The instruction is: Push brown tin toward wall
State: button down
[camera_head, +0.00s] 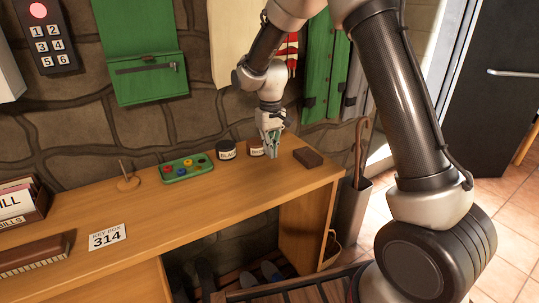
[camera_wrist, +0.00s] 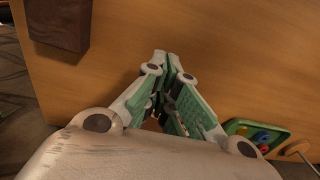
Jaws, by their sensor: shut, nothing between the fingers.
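The brown tin (camera_head: 256,149) is a small dark-brown tin with a pale label. It stands upright on the wooden counter (camera_head: 190,208), near the stone wall, in the head view. My gripper (camera_head: 272,153) is shut and empty, pointing down just to the right of the tin and partly covering its right side. I cannot tell whether they touch. In the wrist view my shut fingertips (camera_wrist: 167,58) are over bare counter, and the tin does not show there.
A black-labelled tin (camera_head: 226,150) stands just left of the brown tin. Further left are a green tray (camera_head: 187,168) with coloured pieces and a wooden spindle (camera_head: 127,181). A dark brown block (camera_head: 308,157) lies to the right, near the counter's end. The counter in front is clear.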

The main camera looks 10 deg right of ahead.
notch_tip(320, 180, up, 8)
jog(key=shift+f, duration=0.25)
